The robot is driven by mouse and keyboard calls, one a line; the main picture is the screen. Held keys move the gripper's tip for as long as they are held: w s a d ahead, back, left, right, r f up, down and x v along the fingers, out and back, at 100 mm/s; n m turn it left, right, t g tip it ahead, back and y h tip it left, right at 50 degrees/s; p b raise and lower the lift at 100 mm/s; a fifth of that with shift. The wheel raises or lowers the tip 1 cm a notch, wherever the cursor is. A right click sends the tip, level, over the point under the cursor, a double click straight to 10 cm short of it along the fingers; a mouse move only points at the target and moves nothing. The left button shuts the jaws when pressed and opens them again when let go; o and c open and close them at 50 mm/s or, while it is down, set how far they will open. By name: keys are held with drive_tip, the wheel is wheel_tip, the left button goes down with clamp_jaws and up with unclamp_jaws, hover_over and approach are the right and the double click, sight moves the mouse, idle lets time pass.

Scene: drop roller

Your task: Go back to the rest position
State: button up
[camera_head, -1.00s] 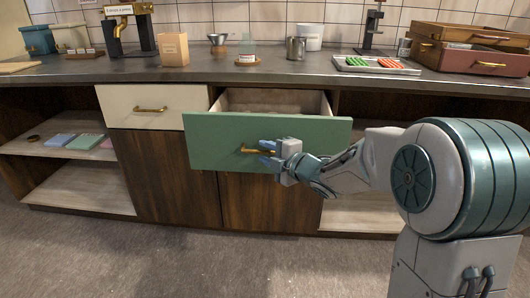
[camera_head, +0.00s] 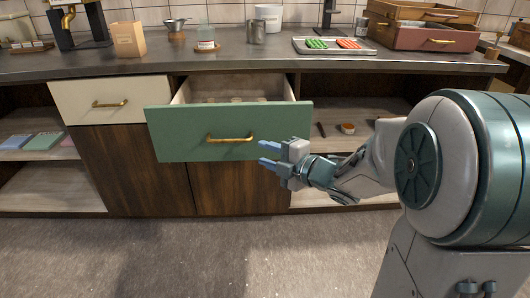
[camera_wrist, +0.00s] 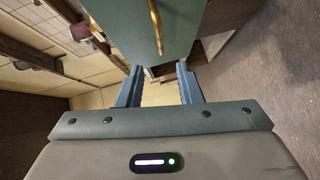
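My gripper (camera_head: 268,155) is in front of the pulled-out green drawer (camera_head: 182,140), near its lower right part. In the wrist view my gripper (camera_wrist: 158,82) has its two blue fingers apart with nothing between them. The drawer's brass handle (camera_head: 230,138) is to the left of the fingers and free of them. In the wrist view the handle (camera_wrist: 156,25) lies beyond the fingertips. The drawer stands open, and small round light items (camera_head: 237,99) show inside it, partly hidden by the front panel.
The dark counter (camera_head: 200,62) above holds a tray (camera_head: 335,46) with green and red items, a metal cup (camera_head: 257,33) and wooden boxes (camera_head: 425,30). A closed cream drawer (camera_head: 110,98) is at left. Open shelves flank the cabinet. The floor (camera_head: 220,255) in front is clear.

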drive_tip(key=s+d+r+m+h+p, duration=0.3)
drive_tip(key=d+r+m+h+p, duration=0.85)
drive_tip(key=r+m+p, duration=0.4)
drive_tip(key=s+a+r+m+g+p, duration=0.1)
drive_tip(key=s+r+m+g+p, duration=0.3)
drive_tip(key=s+p, duration=0.4)
drive_tip(key=s+a+r+m+g+p, duration=0.1)
drive_tip(key=s+r+m+g+p, duration=0.4)
drive_tip(key=s+p, duration=0.3)
drive_tip(key=s+r, duration=0.1)
drive_tip(key=s, duration=0.2)
drive_tip(key=shift+s+a+r+m+p, duration=0.2)
drive_tip(key=shift+r+m+p, duration=0.1)
drive_tip(key=shift+m+p, duration=0.1)
